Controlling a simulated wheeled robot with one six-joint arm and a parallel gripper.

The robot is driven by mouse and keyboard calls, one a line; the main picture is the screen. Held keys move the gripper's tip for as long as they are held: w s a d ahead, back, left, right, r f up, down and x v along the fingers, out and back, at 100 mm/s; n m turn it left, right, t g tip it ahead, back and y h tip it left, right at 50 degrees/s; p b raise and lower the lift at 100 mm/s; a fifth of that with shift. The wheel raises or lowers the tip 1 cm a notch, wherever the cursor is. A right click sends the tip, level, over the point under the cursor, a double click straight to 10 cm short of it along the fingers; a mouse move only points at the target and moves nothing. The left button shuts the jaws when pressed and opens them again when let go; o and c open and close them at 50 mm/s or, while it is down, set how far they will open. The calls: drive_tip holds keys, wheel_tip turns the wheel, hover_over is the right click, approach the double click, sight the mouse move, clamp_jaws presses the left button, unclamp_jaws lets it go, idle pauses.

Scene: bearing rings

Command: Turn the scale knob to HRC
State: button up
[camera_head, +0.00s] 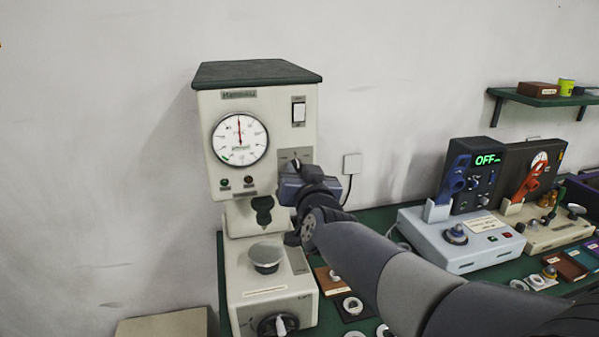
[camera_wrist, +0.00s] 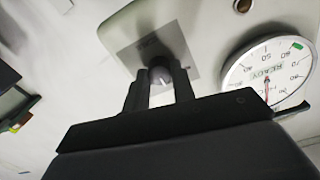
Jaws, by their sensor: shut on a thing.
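The hardness tester (camera_head: 212,155) is a tall cream machine with a dark green top, standing at the left end of the bench. Its scale knob (camera_head: 296,161) sits on a grey plate right of the dial gauge (camera_head: 239,138), mostly hidden by my gripper (camera_head: 294,178). In the wrist view the small dark round knob (camera_wrist: 161,76) with a light pointer mark lies between the two fingers of my gripper (camera_wrist: 161,84), which are shut on it. The plate's scale lettering is too small and blurred to read.
A white rocker switch (camera_head: 298,111) is above the knob plate. Below are the indenter (camera_head: 263,208), the round anvil (camera_head: 266,258) and a large black knob (camera_head: 277,325). A blue-grey device (camera_head: 460,245) reading OFF stands to the right; small parts lie between.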

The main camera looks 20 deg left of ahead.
drive_tip(key=shift+c, duration=1.2)
drive_tip(key=m+b, duration=0.2)
drive_tip(key=m, duration=0.2)
drive_tip(key=shift+f, duration=0.1)
drive_tip(key=m+b, duration=0.2)
drive_tip(key=m, duration=0.4)
drive_tip(key=shift+m+g, duration=0.3)
drive_tip(key=o, duration=1)
